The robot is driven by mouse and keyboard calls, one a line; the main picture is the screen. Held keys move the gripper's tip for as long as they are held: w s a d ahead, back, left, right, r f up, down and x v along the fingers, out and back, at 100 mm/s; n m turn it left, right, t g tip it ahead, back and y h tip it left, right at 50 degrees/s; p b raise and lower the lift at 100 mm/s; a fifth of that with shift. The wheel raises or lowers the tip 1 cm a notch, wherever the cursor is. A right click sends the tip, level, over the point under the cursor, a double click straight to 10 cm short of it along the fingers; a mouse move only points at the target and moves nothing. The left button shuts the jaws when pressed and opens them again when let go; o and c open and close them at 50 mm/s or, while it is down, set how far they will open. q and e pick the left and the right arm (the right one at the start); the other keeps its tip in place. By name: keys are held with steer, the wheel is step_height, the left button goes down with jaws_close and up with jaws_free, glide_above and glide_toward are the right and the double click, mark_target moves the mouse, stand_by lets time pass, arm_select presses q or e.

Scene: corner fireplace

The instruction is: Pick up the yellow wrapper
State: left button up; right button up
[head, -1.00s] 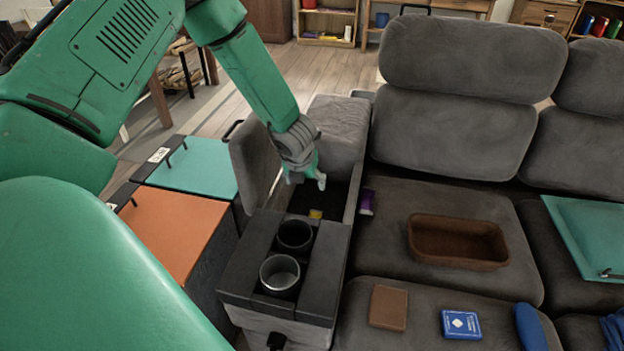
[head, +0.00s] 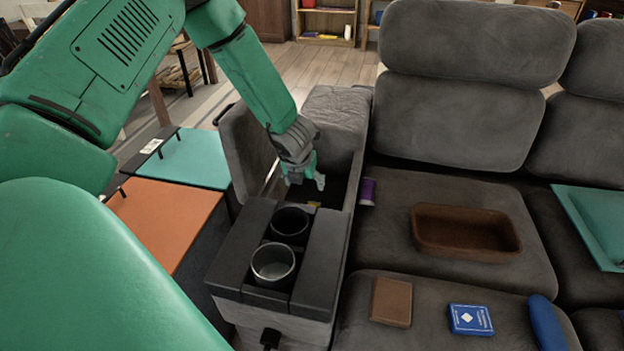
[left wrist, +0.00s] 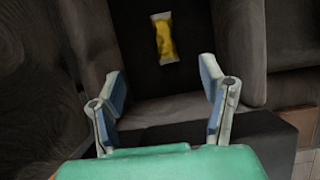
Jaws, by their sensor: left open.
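The yellow wrapper (left wrist: 164,38) lies on the dark floor of the sofa's armrest compartment, in the upper middle of the left wrist view. In the head view only a small yellow bit of it (head: 314,204) shows behind the cup-holder block. My left gripper (head: 307,182) is over the opening of the compartment. In the left wrist view its two fingers (left wrist: 164,95) are spread wide with nothing between them, and the wrapper lies beyond the fingertips, apart from them. My right gripper is not in view.
The compartment's raised lid (head: 246,152) stands to the left of the gripper. The cup-holder block (head: 323,262) with two cups is in front. A purple can (head: 367,191) lies at the compartment's right side, and a brown tray (head: 466,252) sits on the seat.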

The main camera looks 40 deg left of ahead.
arm_select(q)
step_height(320, 180, down, 3)
steer(key=b, duration=0.5)
glide_toward(308, 203)
steer(key=f, duration=0.2)
steer(key=d+f, duration=0.1)
steer(key=f, duration=0.1)
steer(key=shift+w+f, duration=0.1)
steer(key=shift+f, duration=0.3)
steer(key=x, duration=0.1)
steer(key=b+x, duration=0.1)
steer(key=x, duration=0.1)
steer(key=d+b+x, duration=0.1)
steer(key=x, duration=0.1)
steer(key=shift+f, duration=0.1)
steer(key=shift+a, duration=0.1)
steer(key=c, duration=0.8)
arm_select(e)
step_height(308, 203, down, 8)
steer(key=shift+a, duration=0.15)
